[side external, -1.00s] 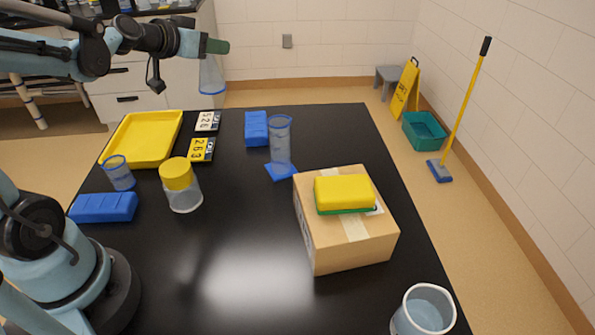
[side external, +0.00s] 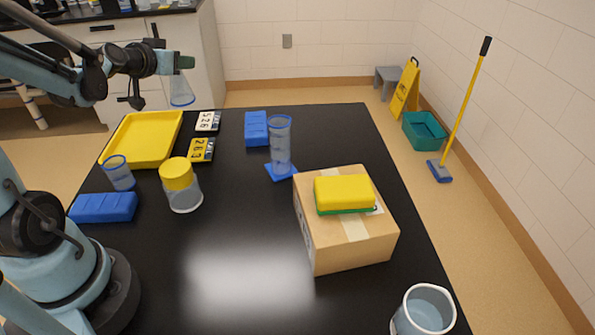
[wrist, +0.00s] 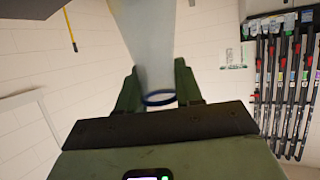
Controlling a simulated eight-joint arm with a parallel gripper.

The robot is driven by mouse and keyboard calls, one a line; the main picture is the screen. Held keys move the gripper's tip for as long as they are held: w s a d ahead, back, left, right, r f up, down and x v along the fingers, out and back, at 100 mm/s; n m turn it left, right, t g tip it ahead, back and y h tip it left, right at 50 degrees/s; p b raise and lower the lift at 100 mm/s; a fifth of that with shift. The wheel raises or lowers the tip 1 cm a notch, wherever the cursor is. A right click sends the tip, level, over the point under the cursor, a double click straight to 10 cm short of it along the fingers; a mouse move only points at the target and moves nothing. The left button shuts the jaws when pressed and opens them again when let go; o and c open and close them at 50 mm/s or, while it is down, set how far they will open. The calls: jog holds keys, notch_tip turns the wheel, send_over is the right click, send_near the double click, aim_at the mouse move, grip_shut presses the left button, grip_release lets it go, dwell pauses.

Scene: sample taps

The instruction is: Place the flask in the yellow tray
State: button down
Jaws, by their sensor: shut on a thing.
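The flask (side external: 181,92) is a clear, bluish conical vessel, held in the air near the far left of the black table. My gripper (side external: 184,63) is shut on the flask near its narrow top. In the wrist view the flask (wrist: 145,45) stands between the two green fingers of my gripper (wrist: 158,92), with a blue ring at its neck. The yellow tray (side external: 146,139) lies on the table at the back left, and looks empty. The flask appears above and to the right of the tray in the side view; its exact height cannot be told.
Number plates (side external: 202,150) lie right of the tray. A small beaker (side external: 119,174), a yellow-lidded jar (side external: 184,190), blue blocks (side external: 104,208) and a tall cylinder (side external: 280,145) stand around it. A cardboard box (side external: 345,235) with a sponge is at right. The front middle table is clear.

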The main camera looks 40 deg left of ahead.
jog(key=shift+s+a+f, duration=0.45)
jog(key=shift+a+f, duration=1.35)
jog(key=shift+s+a+f, duration=0.4)
jog(key=shift+a+f, duration=1.4)
jog(key=shift+a, duration=0.05)
jog(key=shift+s+a+f, duration=0.45)
jog(key=shift+a+f, duration=1.35)
jog(key=shift+f, duration=0.15)
jog(key=c, duration=0.7)
grip_release()
jog(key=shift+c, duration=0.2)
